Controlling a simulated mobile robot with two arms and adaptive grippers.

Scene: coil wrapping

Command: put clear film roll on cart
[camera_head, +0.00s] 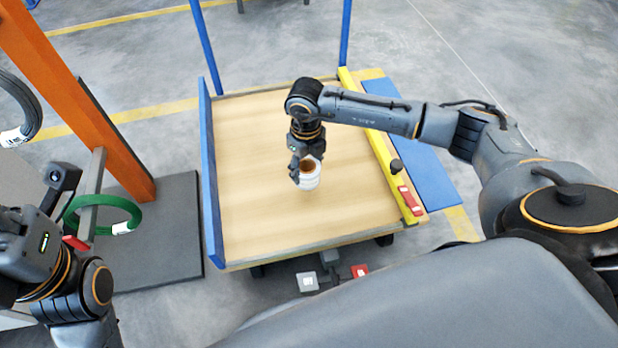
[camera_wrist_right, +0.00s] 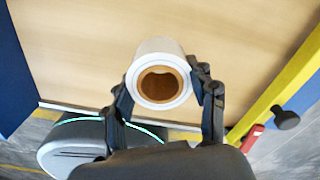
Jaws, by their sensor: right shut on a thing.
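The clear film roll (camera_head: 309,178) is a small whitish cylinder with a brown core. My right gripper (camera_head: 304,168) is shut on it, over the middle of the cart's wooden deck (camera_head: 255,150). In the right wrist view the roll (camera_wrist_right: 158,75) sits between the two fingers of the gripper (camera_wrist_right: 168,88), its open core facing the camera. I cannot tell whether the roll touches the deck. My left arm shows at the lower left of the head view, but its fingertips cannot be made out.
The cart has a blue side panel (camera_head: 211,180) on the left and a yellow rail (camera_head: 380,150) with a red part on the right. The deck around the roll is clear.

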